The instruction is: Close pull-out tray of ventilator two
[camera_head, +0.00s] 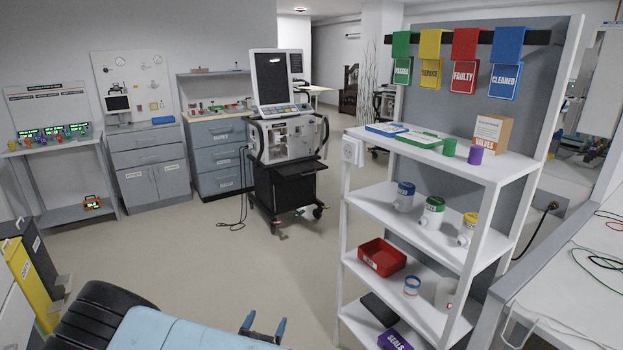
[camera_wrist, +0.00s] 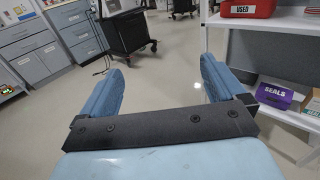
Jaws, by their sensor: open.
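A ventilator (camera_head: 287,137) stands on a wheeled black cart in the middle of the room in the head view. Its dark pull-out tray (camera_head: 293,170) sticks out at the front, below the white body. The cart's lower part also shows at the top of the wrist view (camera_wrist: 127,32). I cannot read a number on the ventilator. My gripper (camera_head: 265,328) is low at the bottom of the head view, well apart from the ventilator. In the wrist view its two blue fingers (camera_wrist: 158,82) are wide apart with nothing between them.
A white shelf unit (camera_head: 405,262) with jars, a red bin (camera_head: 381,257) and coloured tags stands at the right. Grey cabinets (camera_head: 220,155) line the back wall. A cable (camera_head: 240,205) lies beside the cart. The floor (camera_head: 215,255) between me and the ventilator is clear.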

